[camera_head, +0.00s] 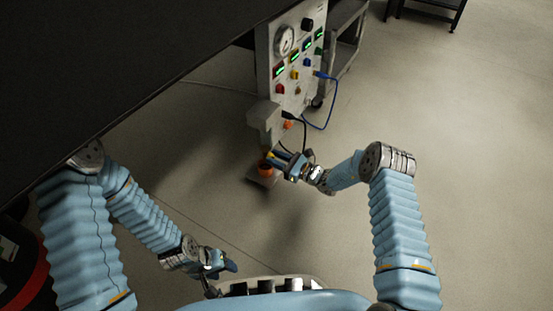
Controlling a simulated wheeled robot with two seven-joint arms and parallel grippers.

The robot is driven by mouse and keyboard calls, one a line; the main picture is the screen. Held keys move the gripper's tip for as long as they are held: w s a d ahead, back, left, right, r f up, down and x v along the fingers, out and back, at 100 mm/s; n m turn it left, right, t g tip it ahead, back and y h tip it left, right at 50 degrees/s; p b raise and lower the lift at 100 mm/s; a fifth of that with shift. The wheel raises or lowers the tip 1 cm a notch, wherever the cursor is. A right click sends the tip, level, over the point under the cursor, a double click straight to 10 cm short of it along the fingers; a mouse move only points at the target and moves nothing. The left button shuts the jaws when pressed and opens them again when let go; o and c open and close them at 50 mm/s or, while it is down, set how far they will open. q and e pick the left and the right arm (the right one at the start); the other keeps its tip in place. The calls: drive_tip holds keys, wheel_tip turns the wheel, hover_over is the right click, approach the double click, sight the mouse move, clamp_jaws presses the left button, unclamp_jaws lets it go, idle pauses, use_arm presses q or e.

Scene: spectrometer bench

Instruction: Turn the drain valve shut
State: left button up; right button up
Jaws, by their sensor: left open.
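An orange round part (265,170), which looks like the drain valve, sits low beside the grey panel, under a pale grey block (264,118). My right gripper (276,158) reaches in from the right, with its fingers close to the orange part. I cannot tell whether they touch it or how far apart they are, nor which way the valve is turned. My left gripper (231,267) is open, low in the picture near my base, far from the valve.
The instrument panel (291,62) carries a round gauge (284,40), lit displays and coloured knobs. A blue cable (329,112) and a black cable (304,136) hang near my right gripper. A dark slab (110,60) covers the upper left.

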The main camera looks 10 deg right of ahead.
clamp_jaws()
drive_tip(key=n, duration=0.3)
drive_tip(key=o, duration=0.5)
unclamp_jaws()
drive_tip(key=p+v, duration=0.2)
drive_tip(key=v, duration=1.2)
